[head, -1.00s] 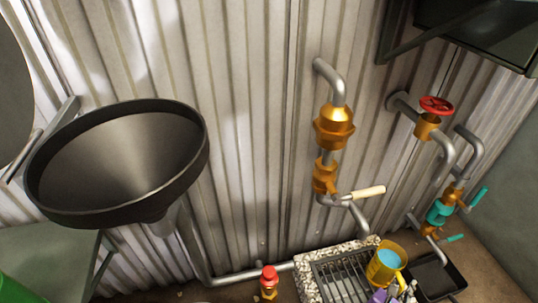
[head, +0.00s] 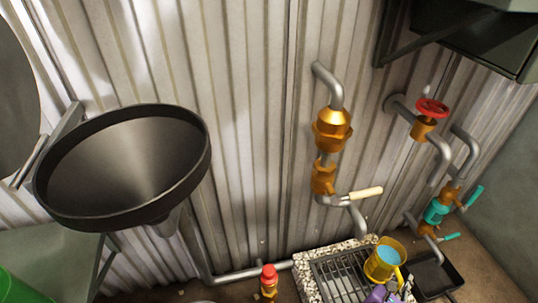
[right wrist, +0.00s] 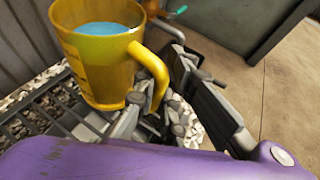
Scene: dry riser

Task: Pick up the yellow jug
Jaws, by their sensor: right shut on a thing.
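The yellow jug (head: 381,265) holds blue liquid and is at the bottom right of the head view, over the grated drain. In the right wrist view the jug (right wrist: 98,60) looks nearly upright, with its handle toward my gripper. My right gripper (right wrist: 150,108) is shut on the jug's handle; in the head view the gripper (head: 392,288) shows only in part at the bottom edge. Whether the jug's base touches the grate cannot be told. My left gripper is not in view.
A drain grate (head: 338,280) with a pebbled rim (head: 306,284) lies below the jug. A black tray (head: 440,276) is to its right. A large dark funnel (head: 125,165) stands at left. Orange-fitted pipes (head: 331,130) run up the corrugated wall. A red-capped fitting (head: 268,277) is left of the drain.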

